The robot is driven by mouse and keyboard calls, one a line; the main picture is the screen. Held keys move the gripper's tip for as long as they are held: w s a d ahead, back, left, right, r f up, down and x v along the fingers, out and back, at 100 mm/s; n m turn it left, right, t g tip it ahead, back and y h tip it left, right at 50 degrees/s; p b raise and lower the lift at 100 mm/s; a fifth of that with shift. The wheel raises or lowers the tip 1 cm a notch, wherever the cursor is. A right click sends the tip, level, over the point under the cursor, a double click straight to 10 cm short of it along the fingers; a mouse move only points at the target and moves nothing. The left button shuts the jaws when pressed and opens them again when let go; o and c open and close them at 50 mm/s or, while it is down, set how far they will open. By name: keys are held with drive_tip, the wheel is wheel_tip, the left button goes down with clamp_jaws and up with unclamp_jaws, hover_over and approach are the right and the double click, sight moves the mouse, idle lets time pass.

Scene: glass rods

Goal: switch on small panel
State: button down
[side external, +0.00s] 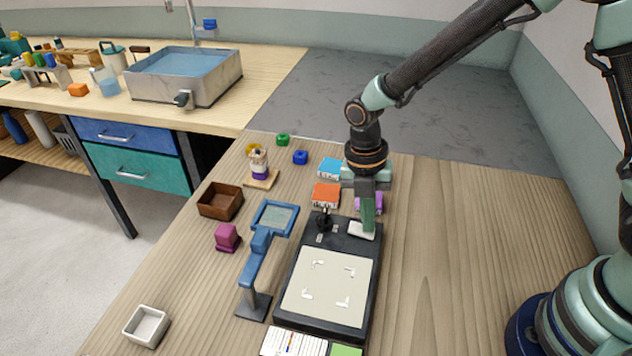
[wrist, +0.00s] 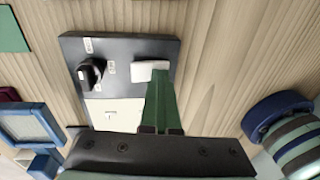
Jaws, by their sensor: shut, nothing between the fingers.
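The small panel (side external: 329,284) is a black-framed slab with a pale face carrying several small white marks, lying flat on the wooden table. Its black end strip (wrist: 122,50) also shows in the wrist view. On that strip are a dark knob (side external: 323,222) and a white rocker switch (side external: 356,232). The switch (wrist: 141,70) also shows in the wrist view. My gripper (side external: 367,228) points down with its green fingers shut and empty. The fingertips (wrist: 159,76) are over the right part of the switch; I cannot tell whether they touch it. No lit light is clearly visible on the panel.
A blue stand with a framed head (side external: 262,240) stands close left of the panel. An orange box (side external: 325,194) and a light blue box (side external: 330,168) lie behind it. A brown open box (side external: 220,201) and a magenta block (side external: 227,238) are further left. The table right is clear.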

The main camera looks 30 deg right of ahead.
sight(355, 225)
drive_tip(key=shift+w+a+f, duration=0.1)
drive_tip(key=shift+w+a, duration=0.4)
drive_tip(key=shift+a, duration=0.05)
wheel_tip(355, 225, up, 14)
drive_tip(key=w+a, duration=0.1)
drive_tip(key=shift+w+a, duration=0.2)
drive_tip(key=shift+a, duration=0.05)
idle(0.4)
drive_tip(key=shift+s+d, duration=0.25)
drive_tip(key=shift+d, duration=0.3)
